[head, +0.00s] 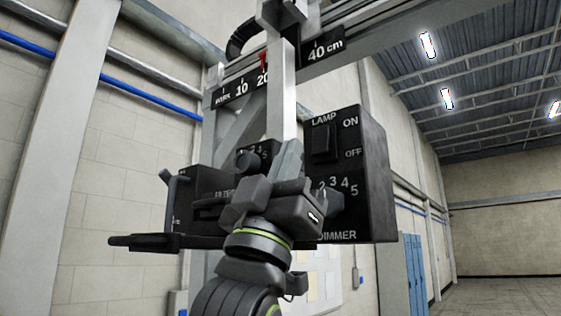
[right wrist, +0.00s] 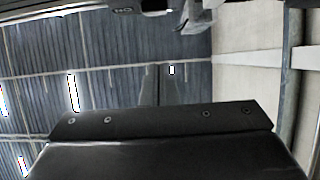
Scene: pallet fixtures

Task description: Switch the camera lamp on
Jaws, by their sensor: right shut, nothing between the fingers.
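The lamp switch (head: 321,143) is a black rocker on the face of a black box (head: 378,170), under the word LAMP, with ON above and OFF below at its right. I cannot tell which way the rocker is tilted. My right gripper (head: 289,158) is in front of the box, shut and empty, with its fingertips left of and slightly below the switch. Its body covers part of the DIMMER dial and its numbers. In the right wrist view, a dark surface with several bolts (right wrist: 160,121) fills the lower part. My left gripper is not in view.
A pale upright post (head: 282,95) rises behind my gripper to a rail with a scale plate (head: 322,50) marked 40 cm. Another dark box (head: 208,190) stands left of my gripper. Open hall lies to the right, with blue lockers (head: 416,265).

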